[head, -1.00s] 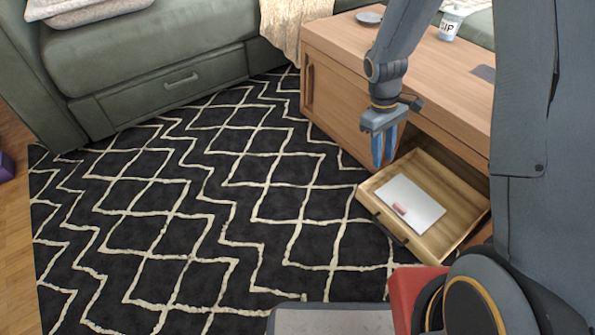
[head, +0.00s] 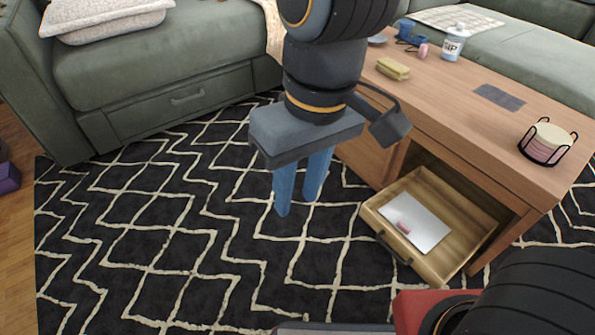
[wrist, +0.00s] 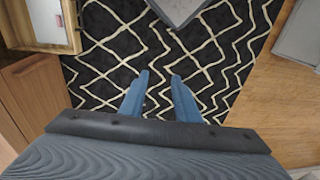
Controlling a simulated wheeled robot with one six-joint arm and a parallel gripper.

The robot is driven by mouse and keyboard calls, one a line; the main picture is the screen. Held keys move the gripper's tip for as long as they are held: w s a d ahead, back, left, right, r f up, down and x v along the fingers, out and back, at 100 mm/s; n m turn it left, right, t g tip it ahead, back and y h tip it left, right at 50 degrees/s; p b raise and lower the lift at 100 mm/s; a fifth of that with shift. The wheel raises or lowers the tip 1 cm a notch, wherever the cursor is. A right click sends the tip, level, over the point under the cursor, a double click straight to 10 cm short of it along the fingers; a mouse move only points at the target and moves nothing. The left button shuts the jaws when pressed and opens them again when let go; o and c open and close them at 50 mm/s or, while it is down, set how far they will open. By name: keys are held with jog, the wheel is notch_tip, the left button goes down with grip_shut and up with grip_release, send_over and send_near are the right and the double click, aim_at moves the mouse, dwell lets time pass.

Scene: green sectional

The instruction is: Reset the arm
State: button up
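My gripper (head: 299,187) hangs in the air over the rug, left of the open drawer, with its two blue fingers pointing down. The fingers are apart with nothing between them. The gripper also shows in the wrist view (wrist: 158,84), with bare rug past its fingertips. My arm reaches in from the top of the head view.
An open drawer (head: 440,267) of the wooden coffee table (head: 447,104) holds a silver laptop-like slab (head: 425,232) with a small pink item on it. On the tabletop are a sponge (head: 393,68), a white bottle (head: 454,43) and a coaster holder (head: 547,143). The dark rug (head: 150,240) is clear.

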jog(key=shift+s+a+r, duration=0.1)
jog(key=shift+s+r, duration=0.05)
jog(key=shift+s, duration=0.45)
jog(key=shift+r, duration=0.1)
jog(key=shift+r+m+p, duration=0.3)
jog(key=shift+r+p, duration=0.65)
jog(key=shift+p, duration=0.05)
jog(key=shift+r+p, duration=0.3)
jog(key=d+r+m+p, duration=0.2)
jog(key=d+r+p, duration=0.5)
jog(key=p, duration=0.5)
jog(key=d+r+m+h+p, duration=0.1)
jog(key=d+r+m+p, duration=0.1)
jog(key=d+r+p, duration=0.5)
jog(key=d+r+m+p, duration=0.2)
jog(key=d+r+p, duration=0.5)
jog(key=r+p, duration=0.7)
jog(key=p, duration=0.5)
jog(key=shift+r+m, duration=0.4)
